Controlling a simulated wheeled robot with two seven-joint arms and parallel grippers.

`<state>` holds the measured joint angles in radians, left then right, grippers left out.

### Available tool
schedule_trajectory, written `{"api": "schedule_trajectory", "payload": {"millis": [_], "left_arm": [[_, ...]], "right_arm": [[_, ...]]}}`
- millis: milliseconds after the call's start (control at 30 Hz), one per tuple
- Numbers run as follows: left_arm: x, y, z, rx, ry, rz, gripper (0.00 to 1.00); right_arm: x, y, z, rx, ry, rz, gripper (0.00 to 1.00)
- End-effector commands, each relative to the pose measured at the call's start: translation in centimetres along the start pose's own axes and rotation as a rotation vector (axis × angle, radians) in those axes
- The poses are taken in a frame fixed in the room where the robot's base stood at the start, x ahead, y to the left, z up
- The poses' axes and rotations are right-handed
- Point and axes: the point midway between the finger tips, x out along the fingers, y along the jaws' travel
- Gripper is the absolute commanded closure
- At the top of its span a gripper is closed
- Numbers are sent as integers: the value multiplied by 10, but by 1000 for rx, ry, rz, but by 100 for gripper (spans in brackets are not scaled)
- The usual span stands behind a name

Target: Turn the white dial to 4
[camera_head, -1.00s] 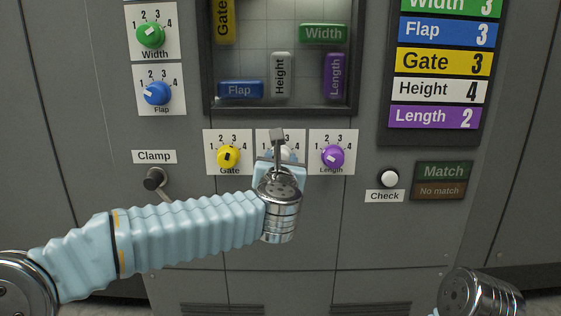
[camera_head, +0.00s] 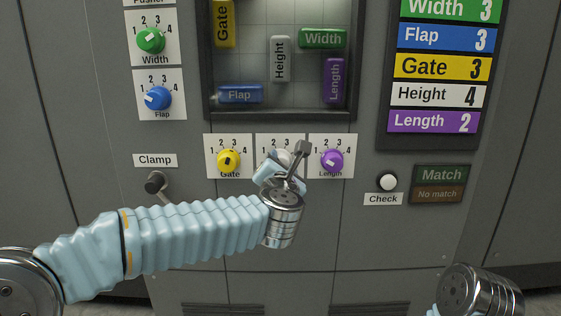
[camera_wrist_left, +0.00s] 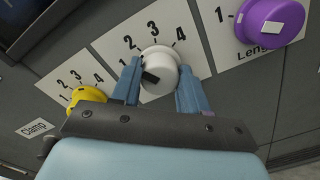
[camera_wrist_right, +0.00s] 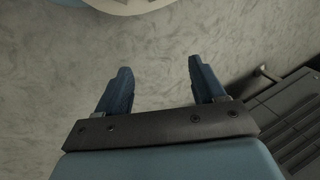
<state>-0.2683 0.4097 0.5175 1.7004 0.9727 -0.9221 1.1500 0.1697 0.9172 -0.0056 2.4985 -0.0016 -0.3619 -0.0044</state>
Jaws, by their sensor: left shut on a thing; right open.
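The white dial (camera_wrist_left: 163,82) is on a white plate numbered 1 to 4, between the yellow and purple dials. In the left wrist view, my left gripper (camera_wrist_left: 159,68) is shut on it, one finger on each side. A black mark shows on the left part of the dial's face; I cannot tell exactly which number it points to. In the head view, my left gripper (camera_head: 282,164) is tilted to the right and hides most of the dial. My right gripper (camera_wrist_right: 160,78) is open and empty, above the floor.
The yellow Gate dial (camera_head: 228,160) and purple Length dial (camera_head: 332,160) sit close on either side. The Clamp lever (camera_head: 155,183) is to the left, the white Check button (camera_head: 388,182) to the right. The board lists Height 4 (camera_head: 436,95); "No match" (camera_head: 438,195) shows below Match.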

Motion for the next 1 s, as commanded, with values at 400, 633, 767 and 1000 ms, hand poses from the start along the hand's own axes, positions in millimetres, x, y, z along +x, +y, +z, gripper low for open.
{"api": "schedule_trajectory", "payload": {"millis": [400, 633, 767, 1000], "left_arm": [[0, 0, 2, 395, 12, -4, 87], [0, -1, 2, 613, 18, -6, 87], [0, -2, 2, 738, 21, -7, 87], [0, -2, 1, 964, 28, -8, 87]], "right_arm": [[-20, -13, 3, -8, -9, -8, 31], [-31, -21, 5, -13, -16, -13, 31], [-38, -26, 6, -16, -20, -17, 31], [-50, -35, 9, -23, -27, -24, 31]]}}
